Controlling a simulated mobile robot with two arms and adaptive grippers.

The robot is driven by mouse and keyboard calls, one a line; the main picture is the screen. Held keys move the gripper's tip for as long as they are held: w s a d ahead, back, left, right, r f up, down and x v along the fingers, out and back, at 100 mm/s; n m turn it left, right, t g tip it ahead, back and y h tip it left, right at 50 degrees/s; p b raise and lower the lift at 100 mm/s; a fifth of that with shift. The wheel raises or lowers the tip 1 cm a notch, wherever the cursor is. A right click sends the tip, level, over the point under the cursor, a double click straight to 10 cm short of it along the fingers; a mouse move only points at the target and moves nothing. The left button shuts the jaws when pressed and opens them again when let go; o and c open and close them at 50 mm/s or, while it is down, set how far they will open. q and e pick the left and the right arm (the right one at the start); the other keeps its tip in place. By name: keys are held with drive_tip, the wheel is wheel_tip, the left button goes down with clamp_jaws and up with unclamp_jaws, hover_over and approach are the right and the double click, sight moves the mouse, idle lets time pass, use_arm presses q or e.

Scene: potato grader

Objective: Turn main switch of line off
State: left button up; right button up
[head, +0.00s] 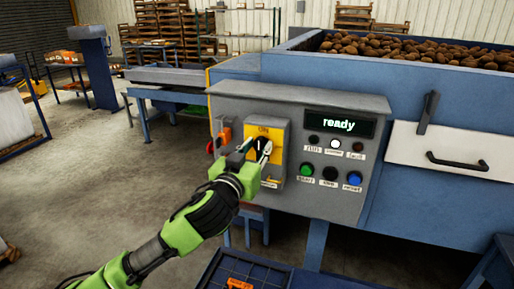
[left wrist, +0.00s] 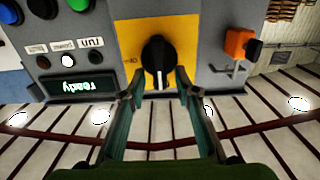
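The main switch is a black rotary knob (head: 262,144) on a yellow plate (head: 280,132) on the grey control panel. A label reading ON is above it in the head view. In the left wrist view, which is upside down, the knob (left wrist: 157,52) has a white pointer line toward the picture's bottom, so upward on the panel. A small label, hard to read, is beside it. My left gripper (head: 254,151) is open at the knob; the fingers (left wrist: 158,84) are apart with the knob between or just beyond their tips. Contact cannot be told. My right gripper is not in view.
The lit display (head: 340,125) reads "ready". Small lamps and green, black and blue buttons (head: 329,173) are right of the switch. A potato-filled hopper (head: 285,60) is above; a blue crate (head: 222,270) is below.

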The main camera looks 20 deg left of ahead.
use_arm(q)
clamp_jaws()
drive_tip(key=shift+m, duration=0.3)
drive_tip(key=m+p, duration=0.1)
drive_tip(key=m, duration=0.1)
drive_tip(key=m+p, duration=0.1)
drive_tip(key=shift+d+m, duration=0.3)
drive_tip(key=shift+m, duration=0.1)
drive_tip(key=m, duration=0.1)
drive_tip(key=m+p, duration=0.1)
drive_tip(key=m, duration=0.1)
drive_tip(key=shift+d+f+m+p, duration=0.1)
drive_tip(key=shift+d+m+p, duration=0.15)
drive_tip(key=shift+m+p, duration=0.05)
drive_tip(key=shift+d+f+m+p, duration=0.1)
drive_tip(key=shift+f+m+p, duration=0.15)
drive_tip(key=shift+m+p, duration=0.95)
drive_tip(key=shift+d+f+m+p, duration=0.1)
drive_tip(key=shift+f+m+p, duration=0.15)
drive_tip(key=shift+m, duration=1.9)
drive_tip(key=shift+d+f+m+p, duration=0.1)
drive_tip(key=shift+f+m+p, duration=0.15)
drive_tip(key=shift+m+p, duration=0.95)
drive_tip(key=shift+f+m+b, duration=0.1)
drive_tip(key=shift+m+b, duration=0.4)
drive_tip(key=shift+m, duration=0.05)
